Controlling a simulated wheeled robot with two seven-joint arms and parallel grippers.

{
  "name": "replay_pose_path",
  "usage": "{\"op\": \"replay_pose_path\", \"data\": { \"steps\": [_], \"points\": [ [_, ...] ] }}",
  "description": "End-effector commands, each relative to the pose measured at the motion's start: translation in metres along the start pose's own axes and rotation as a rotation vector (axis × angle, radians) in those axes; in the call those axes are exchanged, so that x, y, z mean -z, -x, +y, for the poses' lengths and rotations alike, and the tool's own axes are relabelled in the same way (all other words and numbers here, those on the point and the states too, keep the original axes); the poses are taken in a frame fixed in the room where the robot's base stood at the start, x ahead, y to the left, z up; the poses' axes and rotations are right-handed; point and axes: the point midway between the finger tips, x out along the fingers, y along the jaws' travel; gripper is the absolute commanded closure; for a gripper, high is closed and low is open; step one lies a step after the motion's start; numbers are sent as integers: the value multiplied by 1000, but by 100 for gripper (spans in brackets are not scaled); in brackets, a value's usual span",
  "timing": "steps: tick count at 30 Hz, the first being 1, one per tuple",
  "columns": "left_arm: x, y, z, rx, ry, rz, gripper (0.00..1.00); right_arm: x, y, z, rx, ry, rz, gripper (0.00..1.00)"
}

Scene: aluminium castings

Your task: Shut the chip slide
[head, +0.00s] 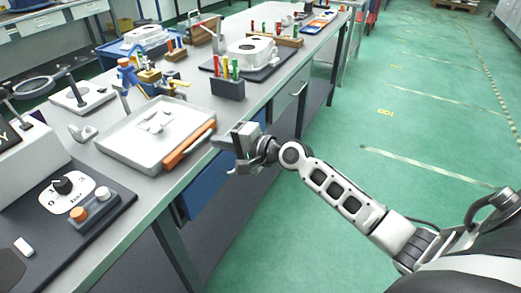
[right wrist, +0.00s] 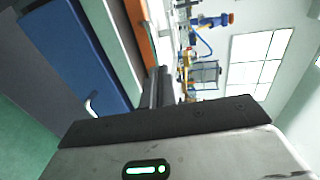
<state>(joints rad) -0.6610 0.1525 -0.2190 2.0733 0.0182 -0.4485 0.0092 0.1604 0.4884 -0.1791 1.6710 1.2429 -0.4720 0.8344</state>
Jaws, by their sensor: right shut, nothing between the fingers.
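No label marks the chip slide, so I cannot tell for sure which part it is. A blue front (head: 208,192) shows under the bench's front edge. A blue panel with a pale handle also shows in the right wrist view (right wrist: 75,50). An orange bar (head: 188,145) lies along the front side of a shallow grey tray (head: 118,149) holding a few pale pieces. My right gripper (head: 226,142) is shut and empty at the bench's front edge, just right of the orange bar. In the right wrist view its dark fingers (right wrist: 160,88) point towards the bench. My left gripper is out of view.
The bench top carries a control panel (head: 70,192) with a knob, a rack (head: 228,88) with coloured pieces and white castings (head: 250,53). A blue clamp-like tool (head: 130,75) stands behind the tray. The green floor (head: 400,110) right of the bench is clear.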

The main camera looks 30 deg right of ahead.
Motion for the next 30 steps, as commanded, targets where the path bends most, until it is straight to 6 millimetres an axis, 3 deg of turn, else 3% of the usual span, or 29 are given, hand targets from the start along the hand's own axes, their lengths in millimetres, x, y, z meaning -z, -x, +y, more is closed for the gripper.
{"op": "replay_pose_path", "data": {
  "steps": [6,12,23,26,29,30],
  "points": [
    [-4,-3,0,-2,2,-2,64,-2,51,3,-8,4,-8,100],
    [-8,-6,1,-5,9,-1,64,-2,87,3,-7,2,-8,100],
    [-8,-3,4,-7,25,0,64,-2,103,0,-5,1,-9,100],
    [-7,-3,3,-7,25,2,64,-9,102,13,-25,39,-6,100],
    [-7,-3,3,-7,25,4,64,-29,102,49,-89,175,3,100],
    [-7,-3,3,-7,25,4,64,-42,104,69,-127,262,5,100]
  ]
}}
